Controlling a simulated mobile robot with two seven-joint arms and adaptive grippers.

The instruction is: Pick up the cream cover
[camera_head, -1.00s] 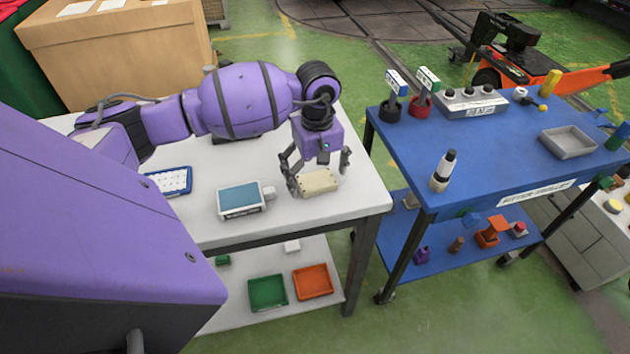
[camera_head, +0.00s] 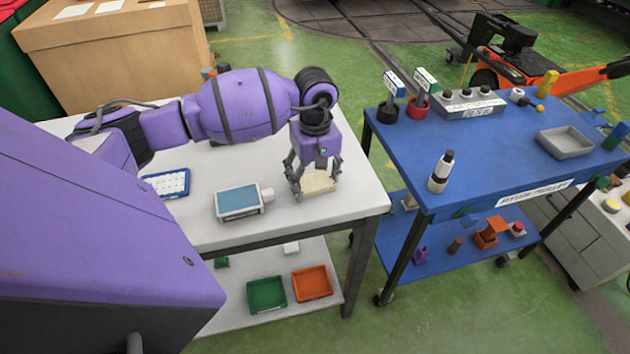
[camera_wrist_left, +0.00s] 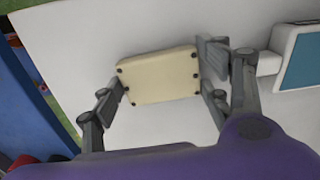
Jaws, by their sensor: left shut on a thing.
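The cream cover (camera_head: 319,183) is a small rounded block with dark screws at its corners, at the right part of the white table. My left gripper (camera_head: 316,184) points down over it and is shut on it, one finger at each end. In the left wrist view the cover (camera_wrist_left: 158,76) sits between the two fingers of the gripper (camera_wrist_left: 158,88). I cannot tell whether the cover touches the table or is slightly above it. My right gripper is not in view.
The white table (camera_head: 300,220) also holds a blue-topped device (camera_head: 239,200) just left of the cover and a blue tray with white pieces (camera_head: 166,184). A blue trolley (camera_head: 500,150) stands to the right, across a gap. Green and orange bins (camera_head: 312,283) are on the shelf below.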

